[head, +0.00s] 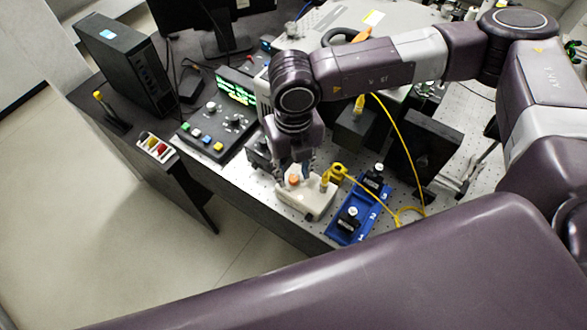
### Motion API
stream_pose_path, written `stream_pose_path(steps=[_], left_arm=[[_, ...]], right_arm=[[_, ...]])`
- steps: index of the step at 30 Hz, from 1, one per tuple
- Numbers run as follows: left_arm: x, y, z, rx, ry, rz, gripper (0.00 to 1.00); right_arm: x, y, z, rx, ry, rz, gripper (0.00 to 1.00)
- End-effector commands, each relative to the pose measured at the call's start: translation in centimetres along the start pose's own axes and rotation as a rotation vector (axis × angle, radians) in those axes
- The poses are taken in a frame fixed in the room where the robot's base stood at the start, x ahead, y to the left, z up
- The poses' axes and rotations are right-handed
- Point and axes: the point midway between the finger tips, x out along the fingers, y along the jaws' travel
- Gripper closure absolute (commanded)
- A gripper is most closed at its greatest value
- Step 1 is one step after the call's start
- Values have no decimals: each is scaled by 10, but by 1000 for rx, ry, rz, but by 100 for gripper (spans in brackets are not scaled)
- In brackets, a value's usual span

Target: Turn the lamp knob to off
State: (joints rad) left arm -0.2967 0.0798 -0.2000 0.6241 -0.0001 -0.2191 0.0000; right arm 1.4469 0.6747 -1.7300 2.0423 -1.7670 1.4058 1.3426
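My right gripper (301,163) points down over a small cream box (316,203) near the bench's front edge. The box has an orange round part (294,180) on its top and a yellow fibre plug (325,180) at its right. The gripper's fingers are small and partly hidden, so I cannot tell whether they are open or touching the box. No knob label is readable, and I cannot tell which way any knob points. A black control panel (216,133) with several coloured buttons and dark knobs lies to the left. My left gripper is not in view.
A blue tray (341,233) with black parts sits right of the cream box. A yellow fibre (414,177) loops across the bench. A dark upright panel (430,150) stands further right. A black computer tower (124,65) stands at the left. Open floor (110,240) lies front left.

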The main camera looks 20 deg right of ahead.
Motion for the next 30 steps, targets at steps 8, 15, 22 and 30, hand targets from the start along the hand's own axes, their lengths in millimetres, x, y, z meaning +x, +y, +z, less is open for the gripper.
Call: stream_pose_path(steps=[8, 15, 22, 30], left_arm=[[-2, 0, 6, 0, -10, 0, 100], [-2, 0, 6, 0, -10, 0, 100], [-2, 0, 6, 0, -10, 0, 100], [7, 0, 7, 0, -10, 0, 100]], right_arm=[[8, 0, 0, -1, 0, 0, 67], [8, 0, 0, 0, 0, 0, 84], [7, 0, 0, 0, 0, -1, 100], [10, 0, 0, -30, -1, 0, 100]])
